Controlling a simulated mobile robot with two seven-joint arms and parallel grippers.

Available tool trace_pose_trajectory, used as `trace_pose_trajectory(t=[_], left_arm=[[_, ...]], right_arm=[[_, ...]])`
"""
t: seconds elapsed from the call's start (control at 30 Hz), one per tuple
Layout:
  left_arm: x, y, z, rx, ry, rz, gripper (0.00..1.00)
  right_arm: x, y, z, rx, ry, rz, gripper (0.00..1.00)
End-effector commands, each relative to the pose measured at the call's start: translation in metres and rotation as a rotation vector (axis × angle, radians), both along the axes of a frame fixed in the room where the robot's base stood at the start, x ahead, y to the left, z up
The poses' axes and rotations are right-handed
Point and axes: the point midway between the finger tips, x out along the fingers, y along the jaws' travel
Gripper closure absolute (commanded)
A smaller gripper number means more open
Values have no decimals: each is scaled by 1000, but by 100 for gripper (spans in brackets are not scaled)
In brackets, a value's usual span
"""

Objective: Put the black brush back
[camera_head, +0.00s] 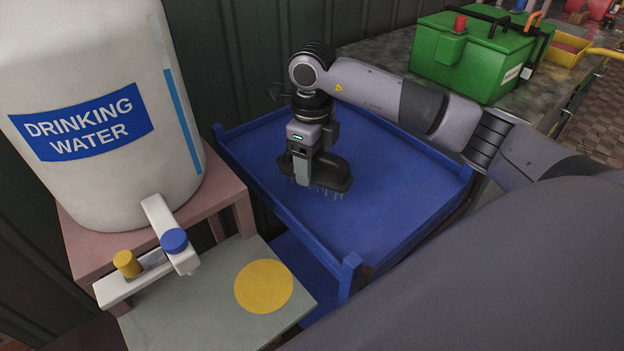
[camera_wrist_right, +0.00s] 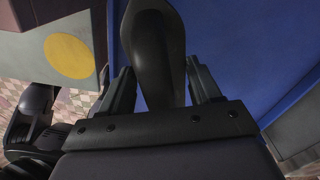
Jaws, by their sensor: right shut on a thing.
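The black brush (camera_head: 332,172) is over the blue tray-topped stand (camera_head: 395,205), handle up and pale bristles pointing down. I cannot tell whether the bristles touch the tray floor. My right gripper (camera_head: 302,170) points down and is shut on the brush's handle. In the right wrist view, the dark handle (camera_wrist_right: 158,50) sits between the two fingers of my right gripper (camera_wrist_right: 160,85). The fingers hide part of the brush in the head view.
A white drinking water tank (camera_head: 95,65) with taps stands on a pink stand at left. In front of it is a grey-green surface with a yellow disc (camera_head: 263,286). A green box (camera_head: 475,55) stands on a counter behind my right arm. The blue tray is otherwise bare, with raised rims.

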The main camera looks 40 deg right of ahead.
Motion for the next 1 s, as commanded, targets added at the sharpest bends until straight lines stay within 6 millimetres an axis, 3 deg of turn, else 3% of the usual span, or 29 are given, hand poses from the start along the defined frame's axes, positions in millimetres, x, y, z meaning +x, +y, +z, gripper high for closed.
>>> trace_pose_trajectory(t=[0.17, 0.4, 0.77, 0.8, 0.87, 1.0], left_arm=[[0, 0, -1, 0, 1, 0, 64], [0, 0, -3, 0, 3, -1, 64], [0, 0, -5, 0, 4, 0, 64], [0, 0, -5, 0, 5, 0, 64], [0, 0, -5, 0, 6, 0, 64], [0, 0, -4, 0, 5, 0, 64]], right_arm=[[0, 0, -12, 0, 0, 1, 66], [0, 0, -46, 0, 1, 1, 66], [0, 0, -52, 0, -1, 1, 66], [0, 0, -51, 0, -1, 1, 31], [0, 0, -51, 0, -1, 1, 12], [0, 0, -51, 0, -1, 1, 12]])
